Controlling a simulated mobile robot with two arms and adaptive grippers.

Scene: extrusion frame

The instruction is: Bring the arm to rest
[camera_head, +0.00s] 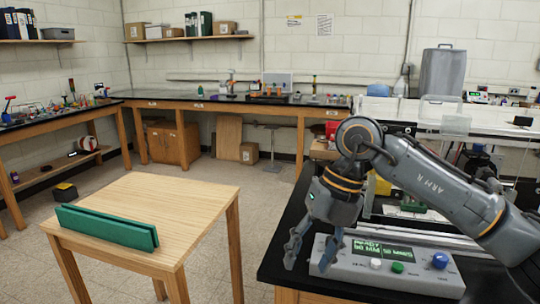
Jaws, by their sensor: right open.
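My right arm comes in from the right edge over the black bench. Its right gripper (312,252) points down at the bench's left part, with its two fingers apart and nothing seen between them. The fingers are in front of the left end of a grey control box (340,268). The box has a green display (383,249) with lit text, and white, green and blue knobs or buttons. I cannot tell whether the fingers touch the box. My left gripper does not show.
A wooden table (165,205) stands at the left with a green slotted piece (106,229) along its front edge. The black bench's (282,232) left edge lies close to my right gripper. Floor is clear between table and bench. Equipment stands behind the arm.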

